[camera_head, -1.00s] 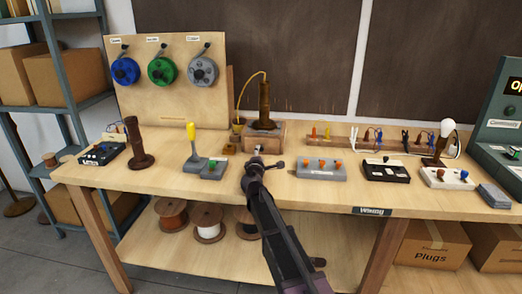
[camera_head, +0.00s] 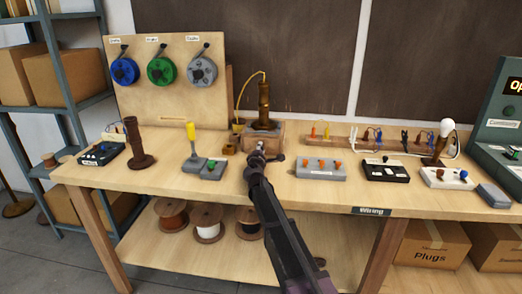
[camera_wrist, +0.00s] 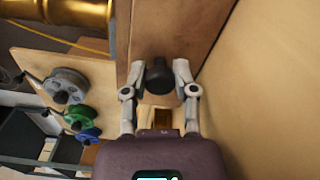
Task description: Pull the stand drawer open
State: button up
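The wooden stand (camera_head: 277,131) sits at the back middle of the bench and carries an upright brass column (camera_head: 264,102). In the wrist view its wooden front (camera_wrist: 173,30) bears a dark round drawer knob (camera_wrist: 160,78). My gripper (camera_head: 263,152) is at the stand's front, seen from behind in the head view, where it hides the knob. In the wrist view my gripper (camera_wrist: 160,68) has one finger on each side of the knob. The fingers look open, with a narrow gap at the knob; contact is not clear. I see no drawer opening.
A small wooden block (camera_head: 228,147) lies left of the stand. A yellow-handled lever box (camera_head: 193,160) stands farther left, a grey box with orange knobs (camera_head: 320,170) to the right. A spool board (camera_head: 175,105) stands behind. The bench front edge is clear near my arm.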

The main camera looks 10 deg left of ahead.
grip_shut()
jog(key=s, duration=1.3)
jog(key=shift+a, duration=0.25)
jog(key=o, duration=0.8)
grip_release()
jog(key=s, duration=1.2)
jog(key=shift+a, duration=0.15)
